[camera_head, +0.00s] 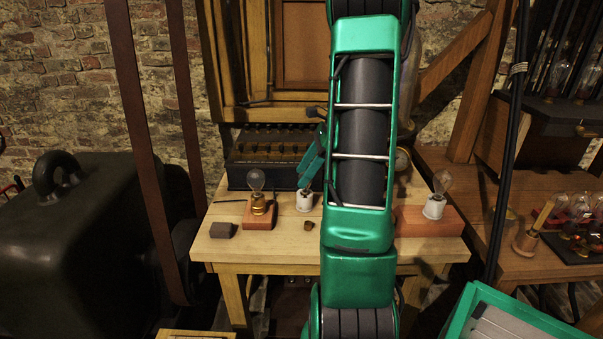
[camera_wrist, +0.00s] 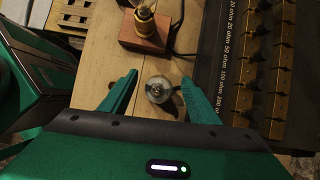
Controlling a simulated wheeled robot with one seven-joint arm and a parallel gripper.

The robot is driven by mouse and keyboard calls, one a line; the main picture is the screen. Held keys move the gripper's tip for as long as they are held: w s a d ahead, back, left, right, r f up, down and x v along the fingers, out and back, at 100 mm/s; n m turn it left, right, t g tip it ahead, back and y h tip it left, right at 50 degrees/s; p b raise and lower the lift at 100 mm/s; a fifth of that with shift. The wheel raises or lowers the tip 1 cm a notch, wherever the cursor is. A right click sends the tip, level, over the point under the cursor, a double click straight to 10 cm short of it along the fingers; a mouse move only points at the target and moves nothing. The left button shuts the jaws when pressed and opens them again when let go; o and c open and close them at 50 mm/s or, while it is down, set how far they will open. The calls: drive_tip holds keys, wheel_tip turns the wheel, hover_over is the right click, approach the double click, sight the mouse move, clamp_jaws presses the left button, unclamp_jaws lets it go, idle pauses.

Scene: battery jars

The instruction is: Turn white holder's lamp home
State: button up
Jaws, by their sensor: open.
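A white holder (camera_head: 304,203) stands on the light wooden table, below my gripper (camera_head: 312,160). In the wrist view a round, glassy lamp top (camera_wrist: 158,89) lies between my open fingers (camera_wrist: 156,97), seen from above, with a gap on each side. How deep the lamp sits in its holder cannot be told. A second white holder (camera_head: 434,210) stands on a reddish block at the right, with a clear, slightly tilted lamp (camera_head: 441,182). A brass holder (camera_head: 259,207) with an upright clear lamp (camera_head: 256,180) stands on a small wooden block to the left.
A dark resistance box (camera_head: 270,165) with brass blocks stands behind the holders; its edge also shows in the wrist view (camera_wrist: 225,70). A dark block (camera_head: 223,230) and a small brown piece (camera_head: 309,225) lie near the front. My arm hides the table's middle.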

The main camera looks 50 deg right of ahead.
drive_tip(key=c, duration=1)
drive_tip(key=m+t+h, duration=0.1)
drive_tip(key=m+h, duration=0.1)
drive_tip(key=m, duration=0.3)
drive_tip(key=shift+a+r, duration=0.1)
drive_tip(key=shift+w+m+t+h, duration=0.1)
drive_tip(key=shift+m+t+h, duration=0.25)
drive_tip(key=shift+m, duration=0.35)
drive_tip(key=m+h, duration=0.2)
drive_tip(key=m, duration=0.2)
drive_tip(key=shift+d+m+h, duration=0.2)
drive_tip(key=shift+m+h, duration=0.45)
drive_tip(key=shift+m, duration=0.35)
drive_tip(key=o, duration=1)
